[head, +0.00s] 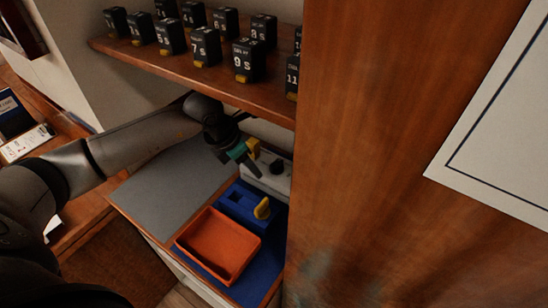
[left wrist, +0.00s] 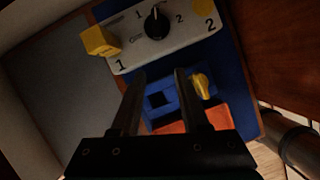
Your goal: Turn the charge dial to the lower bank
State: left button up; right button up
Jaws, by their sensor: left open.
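The charge dial is a black knob (left wrist: 157,24) on a white panel (left wrist: 183,46) marked 1 and 2. Its white pointer mark is near the top in the left wrist view, but its exact setting is hard to tell. In the head view the knob (head: 277,167) and panel (head: 267,182) stand at the back of the counter, partly behind my left gripper. My left gripper (head: 249,161) is open and empty, in front of the panel and apart from the knob. Its two fingers (left wrist: 160,78) point toward the panel in the left wrist view. My right gripper is not in view.
A yellow block (left wrist: 100,41) sits at the panel's 1 end, a yellow disc (left wrist: 204,7) by 2. A blue holder (head: 237,203) with a yellow handle (head: 262,208) and an orange tray (head: 217,246) lie below. A shelf (head: 190,75) of black breakers hangs above; a wooden wall (head: 390,130) stands right.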

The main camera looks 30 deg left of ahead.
aim_at(276, 163)
pick_arm(q)
jog(key=w+d, duration=0.1)
jog(key=w, duration=0.2)
jog(key=w+d, duration=0.1)
jog(key=w, duration=0.1)
jog(key=shift+d, duration=0.3)
jog(key=shift+w+d+f, duration=0.25)
jog(key=shift+w+f, duration=0.25)
jog(key=shift+f, duration=0.25)
jog(key=shift+w+f, duration=0.25)
jog(key=shift+f, duration=0.4)
grip_shut()
